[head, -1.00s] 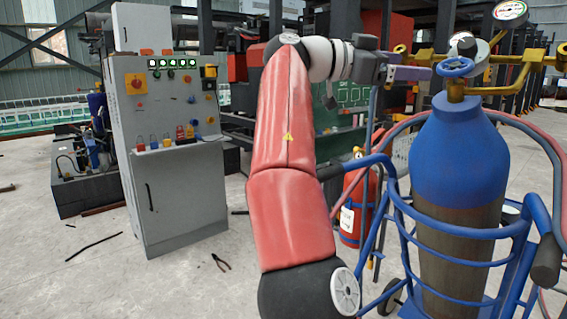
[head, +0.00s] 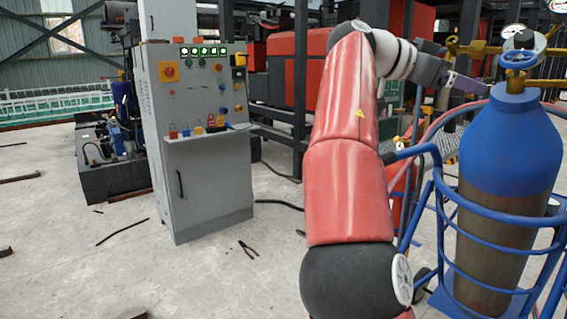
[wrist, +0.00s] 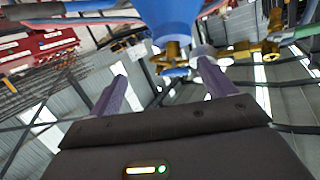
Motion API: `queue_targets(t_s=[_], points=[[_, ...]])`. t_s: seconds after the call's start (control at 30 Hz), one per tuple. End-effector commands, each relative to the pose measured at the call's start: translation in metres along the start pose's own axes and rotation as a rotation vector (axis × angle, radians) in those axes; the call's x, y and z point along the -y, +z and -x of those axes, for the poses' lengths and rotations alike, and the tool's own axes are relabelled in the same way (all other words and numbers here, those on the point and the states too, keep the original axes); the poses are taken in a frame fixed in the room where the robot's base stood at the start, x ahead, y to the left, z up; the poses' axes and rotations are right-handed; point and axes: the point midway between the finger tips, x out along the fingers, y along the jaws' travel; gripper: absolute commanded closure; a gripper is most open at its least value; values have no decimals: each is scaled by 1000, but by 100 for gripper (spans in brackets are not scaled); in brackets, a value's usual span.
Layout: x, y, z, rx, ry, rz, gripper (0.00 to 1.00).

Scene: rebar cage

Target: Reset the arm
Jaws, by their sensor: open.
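My gripper (head: 468,84) is at the end of my red and grey arm, at the upper right of the head view, just left of the blue gas cylinder's valve. In the wrist view its two purple fingers (wrist: 162,88) are spread apart with nothing between them. The blue gas cylinder (head: 510,145) stands upright in a blue tubular cart (head: 480,209). Its blue valve handwheel (head: 518,60) is on top. In the wrist view the cylinder (wrist: 172,20) and its brass valve (wrist: 172,52) appear beyond the fingers. I cannot tell whether the fingers touch the valve.
A grey control cabinet (head: 200,190) with lit indicators and padlocks stands left of my arm. Pliers (head: 248,249) and a thin black rod (head: 122,232) lie on the concrete floor. Floor at the left front is mostly clear.

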Motion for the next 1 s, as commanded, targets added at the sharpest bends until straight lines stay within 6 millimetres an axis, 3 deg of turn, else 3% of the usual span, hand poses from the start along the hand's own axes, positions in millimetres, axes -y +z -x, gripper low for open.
queue_targets(t_s=[0.17, 0.27, 0.37, 0.47, 0.57, 0.7, 0.9, 1.0], points=[[-19, 26, -56, 172, -6, 84, 18], [-34, 52, -90, 308, -33, 153, 18], [-58, 95, -120, 496, -107, 249, 18], [-85, 147, -126, 687, -245, 359, 18], [-112, 194, -103, 827, -420, 465, 18], [-156, 249, -43, 925, -684, 616, 18], [-233, 320, 47, 895, -983, 838, 18], [-264, 350, 72, 850, -1061, 927, 18]])
